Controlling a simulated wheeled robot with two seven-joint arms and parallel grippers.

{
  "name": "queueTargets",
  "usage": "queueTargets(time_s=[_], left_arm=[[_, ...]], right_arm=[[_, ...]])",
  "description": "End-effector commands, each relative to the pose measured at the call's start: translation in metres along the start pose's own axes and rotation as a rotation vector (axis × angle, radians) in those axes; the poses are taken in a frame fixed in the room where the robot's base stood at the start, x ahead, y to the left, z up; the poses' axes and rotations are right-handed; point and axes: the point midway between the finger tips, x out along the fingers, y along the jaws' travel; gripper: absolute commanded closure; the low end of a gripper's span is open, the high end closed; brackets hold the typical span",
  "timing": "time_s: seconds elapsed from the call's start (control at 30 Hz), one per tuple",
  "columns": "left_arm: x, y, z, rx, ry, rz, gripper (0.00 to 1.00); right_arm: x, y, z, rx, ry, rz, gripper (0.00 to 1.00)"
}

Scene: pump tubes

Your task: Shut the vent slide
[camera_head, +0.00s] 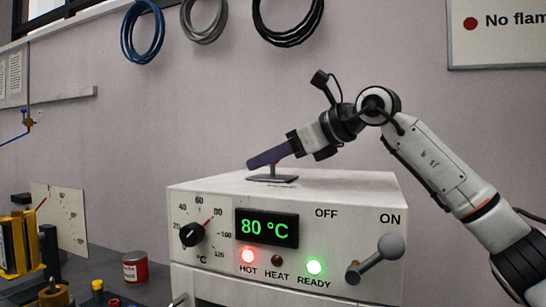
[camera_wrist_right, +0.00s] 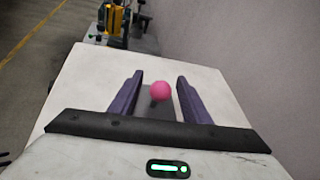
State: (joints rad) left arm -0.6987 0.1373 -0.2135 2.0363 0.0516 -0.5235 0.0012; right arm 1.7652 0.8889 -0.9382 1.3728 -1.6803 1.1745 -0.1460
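The vent slide (camera_head: 272,178) is a dark flat plate on top of the white heater box (camera_head: 340,186). In the right wrist view it is a grey plate (camera_wrist_right: 157,115) with a round pink knob (camera_wrist_right: 160,91). My right gripper (camera_head: 252,162) is just above the plate in the head view, coming in from the right. In the right wrist view its two purple fingers (camera_wrist_right: 158,87) are apart, with the pink knob between them and a gap on each side. In the head view the gripper mostly hides the knob. My left gripper does not show.
The box front has a dial (camera_head: 192,235), a display (camera_head: 267,228) reading 80 °C, lit HOT and READY lamps, and a lever (camera_head: 375,259) near ON. A red can (camera_head: 135,267) and yellow-black equipment (camera_head: 18,245) stand at left. The wall is behind the box.

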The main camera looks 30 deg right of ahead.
Motion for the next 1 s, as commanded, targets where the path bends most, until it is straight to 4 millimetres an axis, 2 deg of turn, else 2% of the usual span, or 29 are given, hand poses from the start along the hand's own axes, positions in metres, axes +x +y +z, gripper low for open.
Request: queueTargets(time_s=[0.27,0.37,0.8,1.0], left_arm=[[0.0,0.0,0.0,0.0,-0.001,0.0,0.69],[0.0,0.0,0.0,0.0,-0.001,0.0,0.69],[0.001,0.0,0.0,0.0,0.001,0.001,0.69],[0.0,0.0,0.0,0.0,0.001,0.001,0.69]], right_arm=[[-0.001,0.0,-0.001,0.0,0.003,0.0,0.57],[-0.008,-0.001,-0.001,0.001,0.001,-0.001,0.57],[-0.086,-0.001,0.0,0.0,0.001,-0.001,0.57],[-0.102,0.0,0.0,0.001,0.002,0.001,0.57]])
